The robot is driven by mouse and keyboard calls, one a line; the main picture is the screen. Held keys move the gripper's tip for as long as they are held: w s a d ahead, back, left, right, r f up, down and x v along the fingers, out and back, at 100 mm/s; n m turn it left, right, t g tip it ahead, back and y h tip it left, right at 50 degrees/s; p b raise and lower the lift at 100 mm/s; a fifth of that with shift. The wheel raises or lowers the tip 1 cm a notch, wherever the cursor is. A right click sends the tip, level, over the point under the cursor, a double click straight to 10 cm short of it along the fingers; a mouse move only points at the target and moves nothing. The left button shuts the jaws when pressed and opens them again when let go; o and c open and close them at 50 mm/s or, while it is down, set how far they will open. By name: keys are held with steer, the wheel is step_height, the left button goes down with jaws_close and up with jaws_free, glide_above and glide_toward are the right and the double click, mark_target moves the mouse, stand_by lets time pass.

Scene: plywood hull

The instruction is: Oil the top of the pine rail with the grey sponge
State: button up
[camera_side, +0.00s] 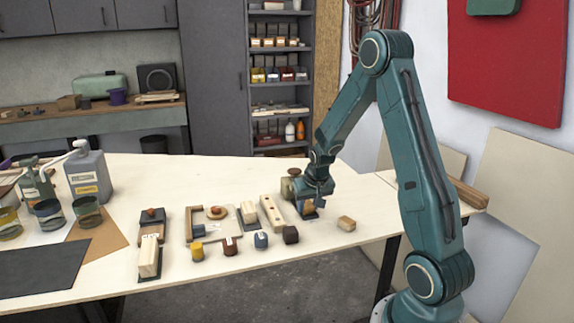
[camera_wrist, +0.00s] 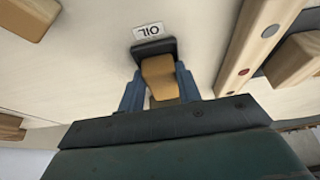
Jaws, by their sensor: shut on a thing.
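My gripper (camera_side: 308,205) is low over the table, and in the wrist view its blue fingers (camera_wrist: 160,76) are shut on a tan block (camera_wrist: 161,85). A dark pad or shallow tray (camera_wrist: 152,48) is at the far end of the block, beside a white label reading OIL (camera_wrist: 149,31). I cannot tell whether the block touches it. No plainly grey sponge can be picked out. A pale wooden strip with dark and red dots, likely the pine rail (camera_side: 272,213), lies left of my gripper in the side view. In the wrist view the rail (camera_wrist: 243,62) is at right.
A loose tan block (camera_side: 346,223) lies right of my gripper, and a dark cube (camera_side: 291,234) lies front left. Small coloured pots and a wooden tray (camera_side: 190,228) lie further left. A grey jug (camera_side: 88,172) and jars stand at far left. The table's back middle is clear.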

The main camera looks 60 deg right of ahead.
steer(key=shift+s+a+f, duration=0.1)
steer(key=shift+s+a, duration=0.1)
steer(key=o, duration=0.9)
steer(key=shift+o, duration=0.7)
steer(key=shift+w, duration=0.1)
steer(key=shift+r, duration=0.2)
steer(key=shift+r, duration=0.2)
steer(key=v, duration=1.3)
steer(key=shift+a, duration=0.2)
